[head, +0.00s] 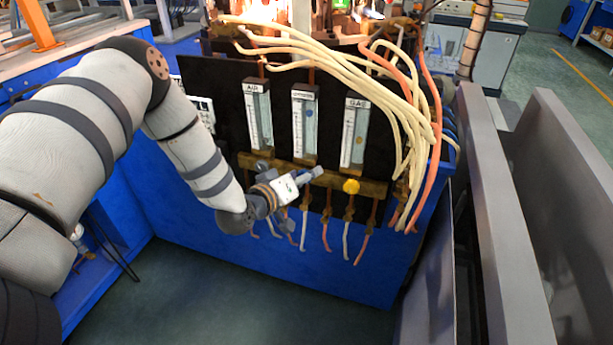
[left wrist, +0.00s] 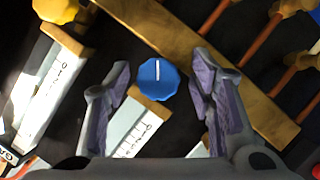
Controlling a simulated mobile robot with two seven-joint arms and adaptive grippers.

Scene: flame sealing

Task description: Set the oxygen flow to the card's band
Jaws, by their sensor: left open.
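The middle flowmeter (head: 304,142), its label too small to read surely, stands between the AIR tube (head: 258,120) and the GAS tube (head: 354,135). A blue float (head: 308,112) sits in its upper half. My left gripper (head: 312,178) is at the brass bar below it and hides the knob there in the head view. In the left wrist view, a blue knob (left wrist: 158,82) with a white pointer line lies between the open fingers of my left gripper (left wrist: 162,72), with gaps on both sides. A white printed sheet (head: 203,112), possibly the card, is partly behind my arm; its text is unreadable.
A yellow knob (head: 351,186) sits on the brass bar (head: 374,188) under the GAS tube; it also shows in the left wrist view (left wrist: 57,10). Cream and orange hoses (head: 405,140) hang at the panel's right. Thin pipes and hoses hang below the bar.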

